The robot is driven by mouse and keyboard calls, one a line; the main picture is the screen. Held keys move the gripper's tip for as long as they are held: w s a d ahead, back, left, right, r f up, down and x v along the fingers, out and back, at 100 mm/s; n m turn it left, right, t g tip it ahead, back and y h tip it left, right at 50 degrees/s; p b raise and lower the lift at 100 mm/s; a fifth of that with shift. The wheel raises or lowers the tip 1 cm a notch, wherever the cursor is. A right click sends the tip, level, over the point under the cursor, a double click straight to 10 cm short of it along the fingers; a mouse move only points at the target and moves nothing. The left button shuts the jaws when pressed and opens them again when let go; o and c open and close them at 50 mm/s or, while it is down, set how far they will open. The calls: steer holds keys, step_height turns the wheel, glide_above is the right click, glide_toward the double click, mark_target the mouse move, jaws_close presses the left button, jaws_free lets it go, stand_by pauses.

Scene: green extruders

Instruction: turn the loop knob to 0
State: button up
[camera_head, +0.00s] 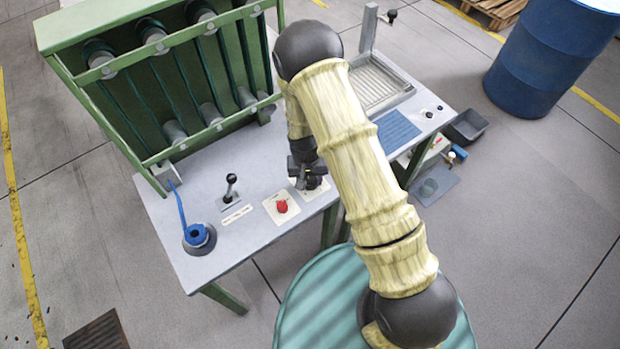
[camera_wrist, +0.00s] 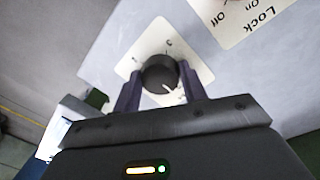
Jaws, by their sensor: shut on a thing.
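The loop knob (camera_wrist: 157,69) is a round black knob with a short white pointer line, on a white plate (camera_wrist: 200,72) with small marks around it. The pointer lies on the knob's lower right side in the wrist view; the marks are too small to read surely. My gripper (camera_wrist: 159,77) is shut on the knob, one dark finger on each side. In the head view my gripper (camera_head: 309,178) is down at the table's front edge, over the knob's plate (camera_head: 317,191), and my arm and gripper hide most of the knob.
Left of the knob, a red knob (camera_head: 282,206) sits on its own white plate, lettered "Lock" and "on" in the wrist view. Further left stand a black lever (camera_head: 231,188) and a blue ring part (camera_head: 197,235). A green frame (camera_head: 180,90) rises behind.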

steer(key=shift+w, duration=0.15)
steer(key=o, duration=1)
steer(key=shift+c, duration=0.2)
step_height(320, 180, up, 17)
steer(key=a+b, duration=0.1)
steer(key=b, duration=0.1)
steer(key=shift+r, duration=0.2)
steer(key=s+d+r+t, duration=0.1)
steer(key=s+d+r, duration=0.3)
steer(key=s+d, duration=0.2)
steer(key=s+d+r+t, duration=0.1)
steer(key=s+d+r, duration=0.3)
steer(key=d, duration=0.5)
steer(key=shift+s+r+t+y, duration=0.3)
steer(key=shift+s+r+y, duration=0.1)
steer(key=shift+s, duration=0.75)
